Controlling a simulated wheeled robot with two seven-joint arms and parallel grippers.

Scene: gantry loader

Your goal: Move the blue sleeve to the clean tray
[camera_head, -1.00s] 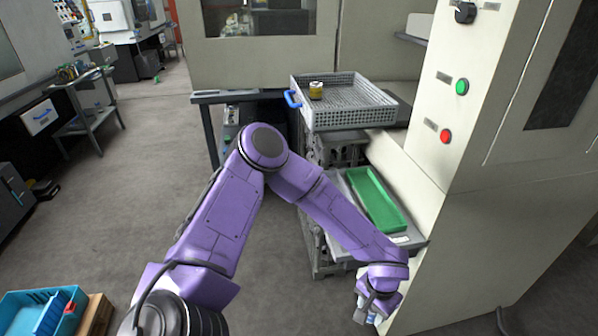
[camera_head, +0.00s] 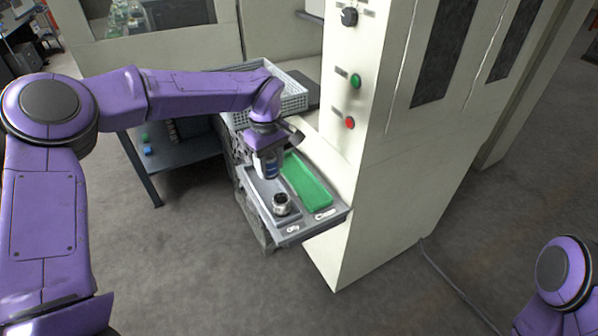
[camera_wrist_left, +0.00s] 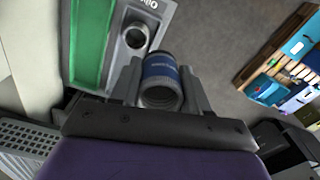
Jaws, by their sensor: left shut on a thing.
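The blue sleeve (camera_wrist_left: 162,84) is a ribbed metal-ended ring with a blue band, held between the fingers of my left gripper (camera_wrist_left: 160,70). In the head view the left gripper (camera_head: 268,172) hangs over the grey oily side of the shelf, just left of the green clean tray (camera_head: 308,183).
A metal ring-like part (camera_head: 281,204) stands on the grey oily tray (camera_head: 262,192), close in front of the left gripper. A wire basket (camera_head: 293,94) sits behind my left forearm. The tall machine cabinet (camera_head: 345,190) borders the green tray on the right.

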